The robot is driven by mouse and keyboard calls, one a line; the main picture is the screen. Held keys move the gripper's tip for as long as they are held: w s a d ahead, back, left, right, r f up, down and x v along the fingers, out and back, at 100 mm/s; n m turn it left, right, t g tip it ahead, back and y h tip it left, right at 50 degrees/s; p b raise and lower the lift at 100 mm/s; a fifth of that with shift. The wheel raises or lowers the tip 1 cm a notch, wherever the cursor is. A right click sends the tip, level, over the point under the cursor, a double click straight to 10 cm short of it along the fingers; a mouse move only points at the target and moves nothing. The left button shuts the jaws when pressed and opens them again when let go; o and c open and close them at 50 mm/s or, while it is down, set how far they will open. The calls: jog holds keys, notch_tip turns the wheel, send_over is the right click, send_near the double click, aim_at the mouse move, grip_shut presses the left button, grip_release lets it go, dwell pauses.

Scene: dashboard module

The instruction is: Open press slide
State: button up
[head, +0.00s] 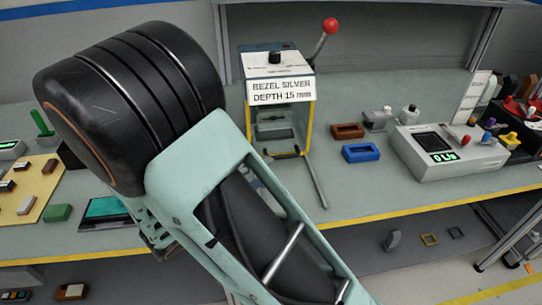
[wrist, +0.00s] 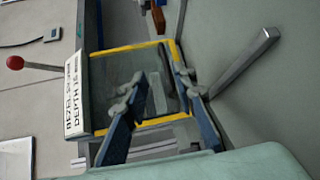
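The press (head: 280,62) stands on the bench in the middle of the head view. It has a white top, a label reading "BEZEL SILVER DEPTH 15 mm", a black knob and a red-ball lever (head: 330,26). Its yellow-edged opening (head: 312,112) faces forward, and a grey bar (head: 315,182) sticks out from its lower right. In the wrist view the press lies sideways, with its label (wrist: 74,95) at left and the grey bar (wrist: 243,62) at right. My gripper (wrist: 163,78) is open and empty before the yellow-edged opening. My arm hides it in the head view.
Right of the press are a brown block (head: 347,131), a blue tray (head: 361,153) and a grey device with a green display (head: 450,155). A yellow board (head: 42,185) with small parts lies at left. The yellow bench edge (head: 400,212) runs along the front.

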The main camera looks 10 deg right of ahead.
aim_at(279, 158)
jog(key=shift+s+a+f+n+t, duration=0.1)
jog(key=shift+a+f+n+t, duration=0.2)
jog(key=shift+a+f, duration=0.4)
jog(key=x, duration=1)
jog(key=shift+w+d+r, duration=0.1)
jog(key=shift+w+d, duration=0.1)
jog(key=shift+w, duration=0.1)
jog(key=shift+c, duration=0.2)
grip_shut()
